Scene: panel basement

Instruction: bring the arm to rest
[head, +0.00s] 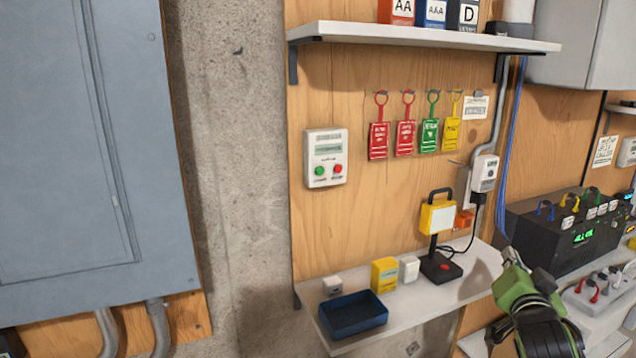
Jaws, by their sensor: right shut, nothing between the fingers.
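My right gripper (513,262) shows at the lower right, with a green and black body. Its fingers are shut and empty. It appears in front of the right end of the lower shelf (460,288), to the right of the work lamp (438,218); I cannot tell whether it touches the shelf. I do not make out my left gripper; only a small dark shape shows at the lower left edge.
The lower shelf bears a blue tray (353,328), a yellow box (384,275) and small white items. Right of the gripper stand a black unit (540,240) and a white power strip (600,290). Above are hanging tags (405,135) and an upper shelf (420,36). A grey panel (60,150) fills the left.

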